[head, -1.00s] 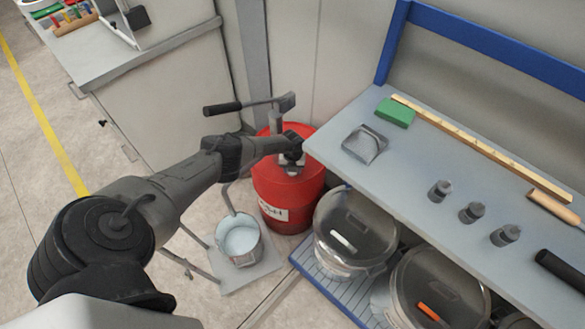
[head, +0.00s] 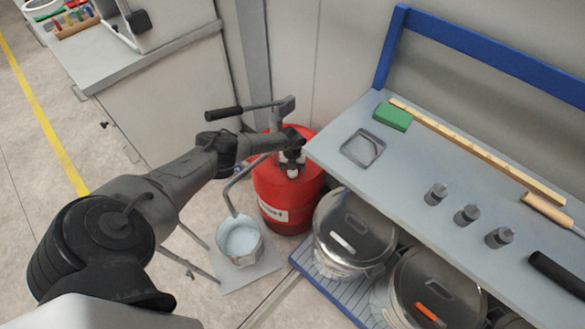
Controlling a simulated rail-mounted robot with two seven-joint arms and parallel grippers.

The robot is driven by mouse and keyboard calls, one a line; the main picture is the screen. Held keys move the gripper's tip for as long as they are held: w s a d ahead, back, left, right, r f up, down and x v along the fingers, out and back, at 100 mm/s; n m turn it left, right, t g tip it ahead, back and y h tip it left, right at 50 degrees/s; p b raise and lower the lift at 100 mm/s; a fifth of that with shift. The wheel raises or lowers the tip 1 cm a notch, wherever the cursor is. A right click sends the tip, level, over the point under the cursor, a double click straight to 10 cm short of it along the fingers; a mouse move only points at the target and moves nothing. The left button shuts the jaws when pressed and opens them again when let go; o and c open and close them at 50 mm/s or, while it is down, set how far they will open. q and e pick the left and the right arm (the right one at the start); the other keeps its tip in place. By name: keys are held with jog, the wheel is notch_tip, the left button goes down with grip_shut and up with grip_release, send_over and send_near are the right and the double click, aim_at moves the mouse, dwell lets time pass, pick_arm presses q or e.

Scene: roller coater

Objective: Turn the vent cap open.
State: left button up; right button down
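A red drum (head: 278,208) stands on the floor between the grey cabinet and the shelf bench, with a hand pump (head: 262,105) on its top. My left gripper (head: 291,166) reaches in from the left and points down at the drum's top. A small pale piece at the drum top shows right at the fingertips; it may be the vent cap, but the gripper mostly hides it. I cannot tell whether the fingers are closed on it. My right gripper is not in view.
A bucket of pale liquid (head: 240,241) stands under the pump spout. The bench (head: 400,170) with a green block (head: 393,116), a metal tray and several small grey cylinders is close on the right. Lidded steel pots (head: 350,222) stand below it.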

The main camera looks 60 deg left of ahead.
pick_arm(q)
notch_tip(320, 180, up, 4)
jog(key=shift+r+p, duration=0.15)
jog(key=shift+p, duration=0.65)
jog(key=shift+r, duration=0.2)
